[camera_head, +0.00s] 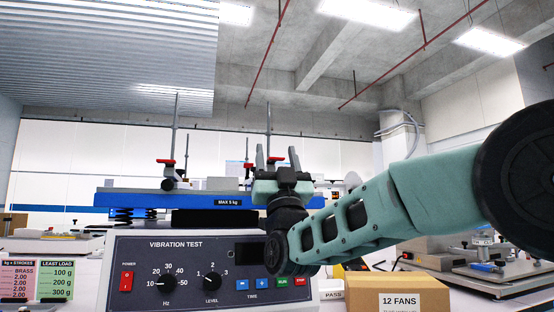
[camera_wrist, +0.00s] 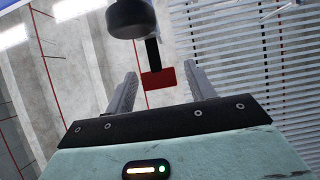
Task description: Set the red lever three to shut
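My gripper (camera_head: 276,157) points up at the right end of the blue vibration table (camera_head: 190,199), fingers apart and empty. In the wrist view the open gripper (camera_wrist: 162,88) has a red lever (camera_wrist: 158,79) between its finger lines, on a black stem beneath a round dark knob (camera_wrist: 131,17). I cannot tell the depth between lever and fingers; no contact shows. In the head view a red lever (camera_head: 275,160) shows between the fingers, partly hidden. Another red lever (camera_head: 166,161) sits on the left clamp post, and a smaller one (camera_head: 248,166) farther back. No lever number is readable.
The grey vibration test console (camera_head: 212,290) stands below the table, with dials and buttons. A label card (camera_head: 38,281) is at the left. Upright metal rods (camera_head: 176,125) rise from the clamps.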

